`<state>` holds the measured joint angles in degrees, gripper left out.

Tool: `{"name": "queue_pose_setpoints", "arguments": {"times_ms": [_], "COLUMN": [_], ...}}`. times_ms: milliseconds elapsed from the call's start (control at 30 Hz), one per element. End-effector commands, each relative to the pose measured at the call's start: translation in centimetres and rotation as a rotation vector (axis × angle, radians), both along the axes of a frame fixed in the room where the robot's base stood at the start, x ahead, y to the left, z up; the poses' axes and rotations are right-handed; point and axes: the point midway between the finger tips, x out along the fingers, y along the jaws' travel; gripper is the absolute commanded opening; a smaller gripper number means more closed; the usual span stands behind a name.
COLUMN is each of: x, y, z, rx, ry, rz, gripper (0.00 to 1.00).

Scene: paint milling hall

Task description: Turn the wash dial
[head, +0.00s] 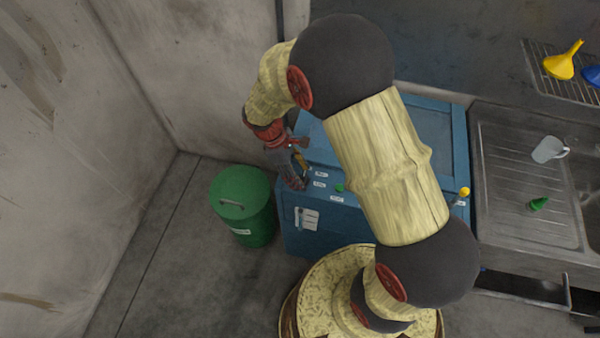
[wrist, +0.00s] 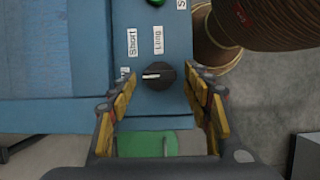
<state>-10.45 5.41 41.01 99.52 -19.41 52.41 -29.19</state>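The wash dial (wrist: 158,75) is a round black knob with a white pointer line, on the blue washer's panel (wrist: 158,103). Its pointer is toward the left in the wrist view. Labels reading "Short" (wrist: 132,42) and "Long" (wrist: 158,40) sit beside it, with a third label partly hidden. My gripper (wrist: 160,84) is open, its yellow-padded fingers on either side of the dial in the picture; I see no clear contact. In the head view my gripper (head: 294,176) is over the front left of the blue washer (head: 445,130), and the dial is hidden there.
A green lidded bin (head: 240,205) stands left of the washer, near the wall. A green button (head: 340,187) and a yellow knob (head: 464,191) are on the washer's front edge. Right is a sink (head: 500,160) with a mug (head: 546,150); a yellow funnel (head: 563,63) lies on a rack.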

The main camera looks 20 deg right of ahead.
Motion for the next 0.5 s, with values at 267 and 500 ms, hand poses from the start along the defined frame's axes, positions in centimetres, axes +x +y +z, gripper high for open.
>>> {"name": "queue_pose_setpoints", "arguments": {"times_ms": [267, 500], "x": [0.01, 0.00], "y": [0.02, 0.02], "z": [0.02, 0.02], "rx": [0.000, 0.000], "ry": [0.000, 0.000], "rz": [0.000, 0.000], "gripper": [0.32, 0.18]}}
